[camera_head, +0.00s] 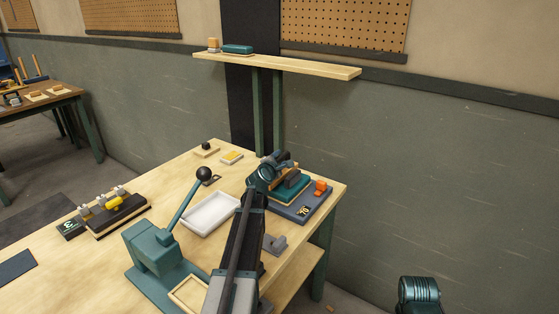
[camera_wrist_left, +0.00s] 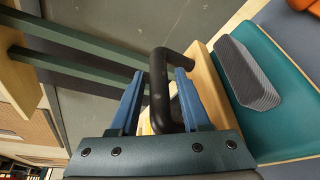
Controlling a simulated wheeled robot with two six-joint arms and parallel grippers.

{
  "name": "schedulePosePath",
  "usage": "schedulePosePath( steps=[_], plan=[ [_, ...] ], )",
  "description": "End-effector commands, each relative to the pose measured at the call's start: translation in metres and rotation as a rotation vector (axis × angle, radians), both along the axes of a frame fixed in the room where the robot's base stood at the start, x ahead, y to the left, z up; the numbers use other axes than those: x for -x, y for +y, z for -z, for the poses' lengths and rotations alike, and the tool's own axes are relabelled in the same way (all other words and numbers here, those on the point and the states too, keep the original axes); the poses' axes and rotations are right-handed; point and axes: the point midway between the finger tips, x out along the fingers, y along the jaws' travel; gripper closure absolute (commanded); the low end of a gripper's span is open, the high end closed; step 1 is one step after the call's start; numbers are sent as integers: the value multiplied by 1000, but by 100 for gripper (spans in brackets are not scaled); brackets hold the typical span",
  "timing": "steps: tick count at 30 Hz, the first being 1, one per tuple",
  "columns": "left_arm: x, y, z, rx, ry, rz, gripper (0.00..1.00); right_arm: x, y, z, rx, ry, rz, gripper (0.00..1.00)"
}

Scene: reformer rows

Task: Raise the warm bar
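A press (camera_head: 305,207) with a blue-grey base, a dark label reading 70 and an orange knob (camera_head: 320,187) sits at the right edge of the workbench. Its teal upper plate (camera_wrist_left: 260,125) carries a grey ribbed block and a wooden edge strip; I take this as the warm bar. A black bent handle (camera_wrist_left: 160,85) stands at the strip. My left gripper (camera_wrist_left: 160,76) is open, its blue fingers on both sides of part of the handle. In the head view my left gripper (camera_head: 283,162) partly hides the press. My right gripper's fingers are out of view.
A teal lever press (camera_head: 150,255) with a black ball knob, a white tray (camera_head: 210,213) and a grey bracket (camera_head: 274,244) stand near my left arm. A rack with yellow pieces (camera_head: 115,211) is left. A wall shelf (camera_head: 290,66) hangs behind.

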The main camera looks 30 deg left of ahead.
Motion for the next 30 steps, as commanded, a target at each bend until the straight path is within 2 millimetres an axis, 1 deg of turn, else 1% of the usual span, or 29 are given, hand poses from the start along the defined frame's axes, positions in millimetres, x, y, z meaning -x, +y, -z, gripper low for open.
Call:
schedulePosePath(
  steps=[1, 5, 6, 7, 30],
  plan=[
    [0, 0, 0, 0, 0, 0, 65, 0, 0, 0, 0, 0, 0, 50],
    [0, 0, 0, 0, 0, 0, 88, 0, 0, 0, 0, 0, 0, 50],
    [0, 0, 0, 0, 0, 0, 95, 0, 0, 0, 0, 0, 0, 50],
    [0, 0, 0, 0, 0, 0, 100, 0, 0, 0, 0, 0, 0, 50],
    [0, 0, 0, 0, 1, 1, 100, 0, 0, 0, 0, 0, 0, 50]
  ],
)
